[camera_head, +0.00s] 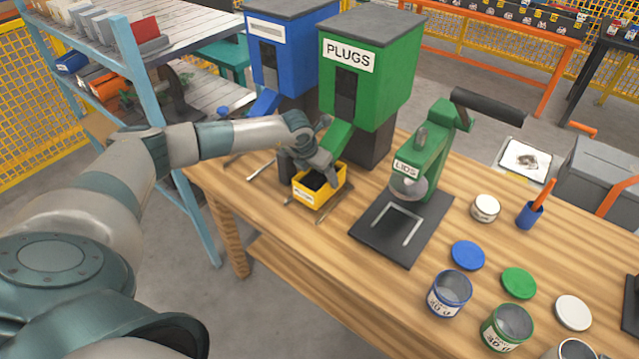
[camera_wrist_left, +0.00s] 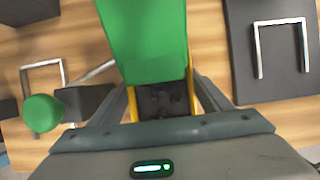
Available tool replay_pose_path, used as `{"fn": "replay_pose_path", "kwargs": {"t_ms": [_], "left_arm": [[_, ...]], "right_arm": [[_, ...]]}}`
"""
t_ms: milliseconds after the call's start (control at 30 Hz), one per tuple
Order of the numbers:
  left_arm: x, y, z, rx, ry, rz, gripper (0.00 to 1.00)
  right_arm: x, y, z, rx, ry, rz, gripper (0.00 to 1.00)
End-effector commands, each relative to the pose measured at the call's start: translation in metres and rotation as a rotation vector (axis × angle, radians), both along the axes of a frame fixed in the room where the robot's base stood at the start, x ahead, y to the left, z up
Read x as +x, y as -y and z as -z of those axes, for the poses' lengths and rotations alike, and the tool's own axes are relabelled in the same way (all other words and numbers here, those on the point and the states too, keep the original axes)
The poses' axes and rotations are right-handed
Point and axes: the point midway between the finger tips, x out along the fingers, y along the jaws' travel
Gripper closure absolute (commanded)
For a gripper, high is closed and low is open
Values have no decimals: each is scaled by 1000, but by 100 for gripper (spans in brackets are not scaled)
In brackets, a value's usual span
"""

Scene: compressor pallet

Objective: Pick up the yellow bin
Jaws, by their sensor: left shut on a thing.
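In the left wrist view the bin's yellow side wall (camera_wrist_left: 192,88) shows between the two fingers, and the green chute (camera_wrist_left: 145,40) covers part of the bin. I cannot tell whether the bin touches the table. My right gripper is not in view.
A blue dispenser (camera_head: 284,60) stands beside the green one. A green press marked LIDS (camera_head: 425,160) stands to the right on a black base (camera_head: 385,235). Several tins and lids lie at the table's right. A blue shelf rack (camera_head: 140,75) stands at left.

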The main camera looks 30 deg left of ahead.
Motion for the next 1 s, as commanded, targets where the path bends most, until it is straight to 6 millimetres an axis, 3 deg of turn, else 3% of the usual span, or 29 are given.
{"fn": "replay_pose_path", "kwargs": {"t_ms": [33,267,700,1000], "left_arm": [[1,0,-4,-1,6,1,65],[-43,-4,-2,1,0,2,65],[-140,-12,-2,1,-1,1,65],[-175,-14,-5,0,1,0,65]], "right_arm": [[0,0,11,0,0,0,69],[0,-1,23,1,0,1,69],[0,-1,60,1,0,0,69],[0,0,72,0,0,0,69]]}}
